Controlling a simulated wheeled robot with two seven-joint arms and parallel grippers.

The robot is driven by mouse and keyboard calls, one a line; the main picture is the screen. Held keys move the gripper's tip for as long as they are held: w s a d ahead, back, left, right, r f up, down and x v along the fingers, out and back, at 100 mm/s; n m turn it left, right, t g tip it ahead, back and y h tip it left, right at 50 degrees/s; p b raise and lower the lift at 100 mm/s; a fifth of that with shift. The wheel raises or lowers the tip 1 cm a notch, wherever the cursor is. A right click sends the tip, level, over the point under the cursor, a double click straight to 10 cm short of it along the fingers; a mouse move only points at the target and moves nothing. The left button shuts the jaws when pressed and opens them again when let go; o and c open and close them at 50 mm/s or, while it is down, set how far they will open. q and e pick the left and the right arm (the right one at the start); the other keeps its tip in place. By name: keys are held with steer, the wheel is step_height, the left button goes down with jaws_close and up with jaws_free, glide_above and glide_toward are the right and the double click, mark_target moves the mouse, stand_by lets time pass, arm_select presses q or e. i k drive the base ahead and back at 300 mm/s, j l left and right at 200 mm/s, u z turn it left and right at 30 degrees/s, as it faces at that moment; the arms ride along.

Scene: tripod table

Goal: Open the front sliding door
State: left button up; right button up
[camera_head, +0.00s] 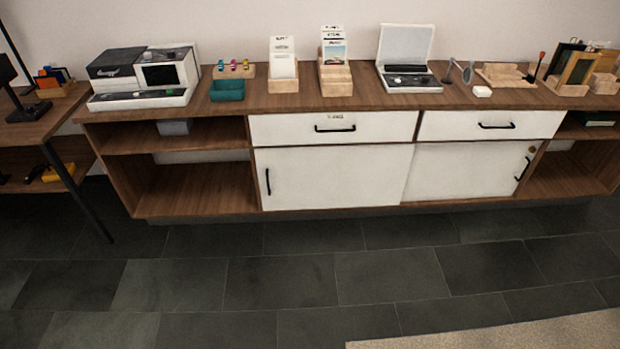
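Two white door panels sit side by side in the lower part of a long wooden cabinet. The left door (333,176) has a black vertical handle (267,181) near its left edge. The right door (468,173) has a black handle (523,169) near its right edge, with a small round brown spot above it. The two panels meet near the cabinet's middle, and the left one seems to overlap the right one in front. Both cover the space behind them. Neither of my grippers shows in the view.
Two white drawers (333,128) (490,125) sit above the doors. Open shelves (195,187) flank them. The wooden top (360,98) bears a register (143,76), card holders and a white laptop-like case (405,58). A desk (30,122) stands left. The dark tiled floor (280,280) is clear; a beige rug (510,335) lies lower right.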

mark_target(355, 176)
steer(key=i+l+u, duration=0.4)
steer(key=i+l, duration=1.4)
steer(key=l, duration=0.1)
